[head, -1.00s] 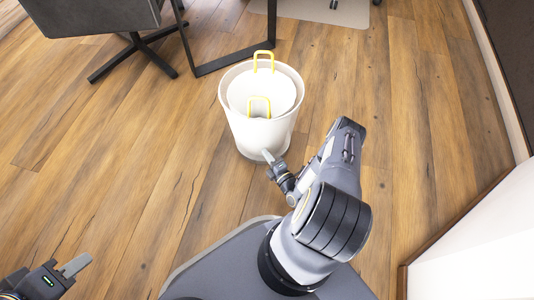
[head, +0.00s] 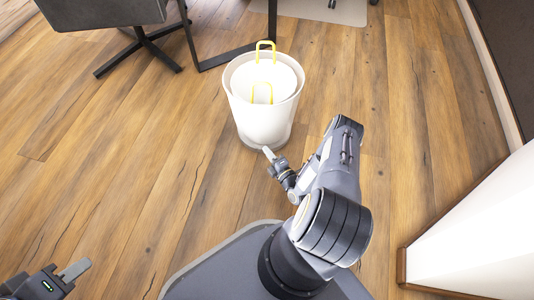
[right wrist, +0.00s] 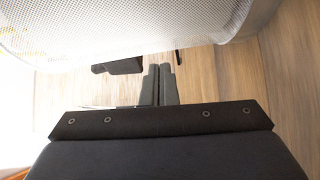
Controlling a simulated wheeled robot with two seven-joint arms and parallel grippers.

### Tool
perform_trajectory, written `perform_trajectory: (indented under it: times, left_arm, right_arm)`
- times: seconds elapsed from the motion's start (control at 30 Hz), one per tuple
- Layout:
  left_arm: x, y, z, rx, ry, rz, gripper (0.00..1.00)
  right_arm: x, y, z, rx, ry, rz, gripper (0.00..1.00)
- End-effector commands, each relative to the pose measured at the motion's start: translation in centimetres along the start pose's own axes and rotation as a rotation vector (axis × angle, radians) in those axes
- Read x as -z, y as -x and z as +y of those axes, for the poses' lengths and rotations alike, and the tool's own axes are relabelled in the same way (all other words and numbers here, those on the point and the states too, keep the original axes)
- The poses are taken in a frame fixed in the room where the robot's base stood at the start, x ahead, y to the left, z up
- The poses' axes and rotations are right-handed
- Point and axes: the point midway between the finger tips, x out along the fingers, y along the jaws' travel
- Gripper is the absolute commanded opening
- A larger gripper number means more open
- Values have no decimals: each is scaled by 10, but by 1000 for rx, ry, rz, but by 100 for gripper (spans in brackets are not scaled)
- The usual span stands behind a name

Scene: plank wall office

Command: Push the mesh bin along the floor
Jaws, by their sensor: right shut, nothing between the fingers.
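The mesh bin (head: 264,118) stands upright on the floor in the head view, white and round with two yellow loop handles on a pale inner container (head: 280,81). Its perforated wall (right wrist: 120,28) fills the top of the right wrist view. My right gripper (head: 267,151) is low at the bin's near side, its tips by the base; I cannot tell if they touch it. Its fingers (right wrist: 159,75) are together and empty in the right wrist view. My left gripper (head: 78,270) is at the lower left, away from the bin; its jaw opening is unclear.
A dark table leg frame (head: 236,53) stands just behind the bin. A grey chair (head: 105,12) with a black base is at upper left. A pale floor mat (head: 335,10) lies at the back. A white wood-edged block (head: 475,235) is at right. Floor left of the bin is clear.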

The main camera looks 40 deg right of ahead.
Motion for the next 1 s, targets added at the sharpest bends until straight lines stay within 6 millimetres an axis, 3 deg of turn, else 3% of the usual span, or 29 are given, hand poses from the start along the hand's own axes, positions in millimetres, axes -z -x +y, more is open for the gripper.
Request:
perform_trajectory:
  times: [0.5,0.7,1.0]
  left_arm:
    - [13,25,12,0,0,0,32]
    - [14,27,12,0,0,0,32]
    - [14,27,12,0,0,0,32]
  right_arm:
    - [0,78,2,2,0,-1,0]
    - [0,89,1,-1,0,0,0]
    - [0,89,1,0,0,0,0]
